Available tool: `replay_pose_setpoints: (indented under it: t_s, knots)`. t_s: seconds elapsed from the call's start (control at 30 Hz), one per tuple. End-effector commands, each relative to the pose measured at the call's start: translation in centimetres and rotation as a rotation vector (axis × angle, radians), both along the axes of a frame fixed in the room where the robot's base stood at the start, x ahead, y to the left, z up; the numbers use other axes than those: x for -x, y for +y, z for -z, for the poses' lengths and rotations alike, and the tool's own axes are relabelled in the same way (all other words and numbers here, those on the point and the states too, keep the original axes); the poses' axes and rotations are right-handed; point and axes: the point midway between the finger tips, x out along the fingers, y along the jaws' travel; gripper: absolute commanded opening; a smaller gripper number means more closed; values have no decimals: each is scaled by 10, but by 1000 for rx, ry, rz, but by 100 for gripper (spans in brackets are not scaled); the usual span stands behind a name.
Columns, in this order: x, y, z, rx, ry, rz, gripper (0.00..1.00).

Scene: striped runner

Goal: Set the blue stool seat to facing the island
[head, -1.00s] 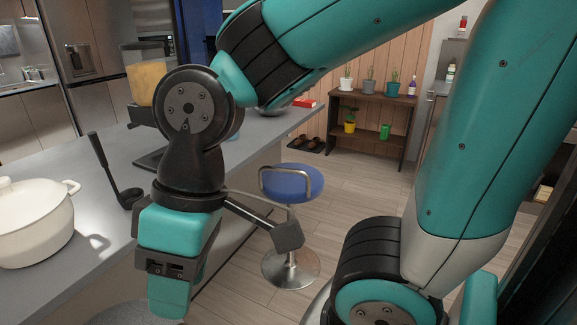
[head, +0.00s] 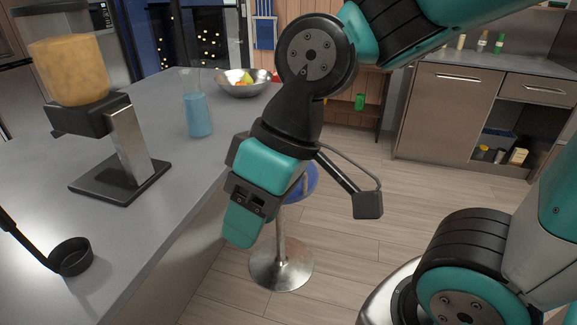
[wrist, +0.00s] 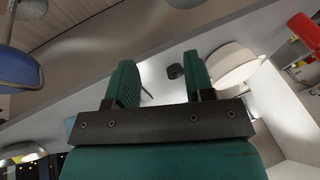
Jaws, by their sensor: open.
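The blue stool seat (head: 309,182) shows only in part in the head view, behind my gripper. Its post and round metal base (head: 281,264) stand on the floor beside the island (head: 185,165). The wrist view shows blue at the left edge, likely the same seat (wrist: 16,68). The backrest is hidden in the head view, so I cannot tell which way the seat faces. My gripper (head: 243,222) hangs in front of the stool, near the island's edge. In the wrist view its two teal fingers (wrist: 160,80) are apart, with nothing between them.
A white pot (wrist: 232,66) shows in the wrist view. Open floor (head: 420,215) lies right of the stool.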

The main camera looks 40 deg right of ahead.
Motion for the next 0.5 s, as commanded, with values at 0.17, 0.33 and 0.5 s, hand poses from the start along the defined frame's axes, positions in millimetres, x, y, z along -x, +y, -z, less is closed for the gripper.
replay_pose_setpoints:
  t_s: [0.17, 0.33, 0.5]
  knots:
    - [-51, 17, 77, -171, -116, 112, 48]
    - [-107, 24, 124, -361, -246, 246, 48]
    - [-160, 18, 166, -551, -377, 388, 48]
